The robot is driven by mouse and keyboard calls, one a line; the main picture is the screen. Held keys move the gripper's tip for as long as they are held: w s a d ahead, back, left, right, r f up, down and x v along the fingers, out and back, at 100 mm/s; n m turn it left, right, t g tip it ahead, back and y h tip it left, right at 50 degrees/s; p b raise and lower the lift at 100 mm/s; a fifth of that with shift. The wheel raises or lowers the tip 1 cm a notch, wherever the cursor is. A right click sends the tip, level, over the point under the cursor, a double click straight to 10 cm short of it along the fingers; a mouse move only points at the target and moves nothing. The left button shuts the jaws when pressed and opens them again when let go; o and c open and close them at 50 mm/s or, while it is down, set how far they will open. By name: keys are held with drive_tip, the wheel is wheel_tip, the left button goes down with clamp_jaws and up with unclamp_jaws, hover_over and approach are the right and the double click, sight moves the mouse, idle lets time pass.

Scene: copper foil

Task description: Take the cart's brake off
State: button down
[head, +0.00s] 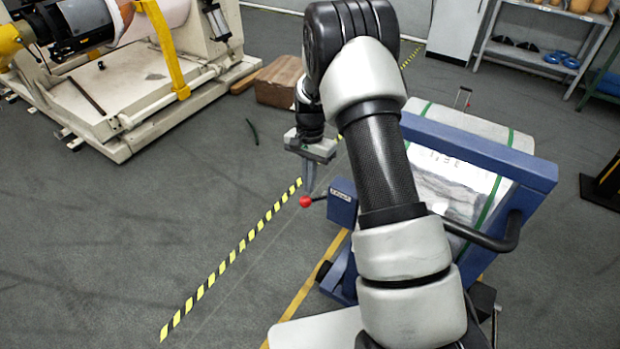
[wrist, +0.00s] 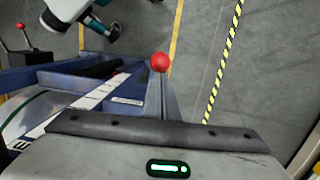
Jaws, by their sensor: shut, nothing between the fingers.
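The blue cart (head: 480,150) stands right of centre, partly hidden behind my arm, and carries a foil-wrapped load. A brake lever with a red ball knob (head: 305,201) and short black rod sticks out left from its blue box (head: 342,203). My gripper (head: 309,190) points down, its fingers together and empty, with the tips just above or against the knob. In the wrist view, the red knob (wrist: 160,62) appears right at the tips of the shut fingers (wrist: 161,85). I cannot tell whether they touch.
The cart's black push handle (head: 490,240) is at its right front. A wooden block (head: 280,82) lies behind my gripper. A white machine (head: 120,110) stands at left. Yellow-black tape (head: 230,262) marks open floor. Another red-knobbed lever (wrist: 20,26) shows in the wrist view.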

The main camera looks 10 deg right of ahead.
drive_tip(key=shift+a+f, duration=0.1)
drive_tip(key=shift+s+a+f+h+b, duration=0.3)
drive_tip(key=shift+s+a+f+b, duration=0.15)
drive_tip(key=shift+b, duration=0.25)
drive_tip(key=s+a+f+t+h+b, duration=0.2)
drive_tip(key=f+t+h+b, duration=0.1)
drive_tip(key=f+b, duration=0.6)
drive_tip(key=s+a+f+t+h+b, duration=0.2)
drive_tip(key=f+t+h+b, duration=0.2)
drive_tip(key=f+b, duration=0.6)
drive_tip(key=shift+s+a+f+t+h, duration=0.3)
drive_tip(key=shift+s+f+t, duration=0.1)
drive_tip(key=shift+f+t, duration=0.1)
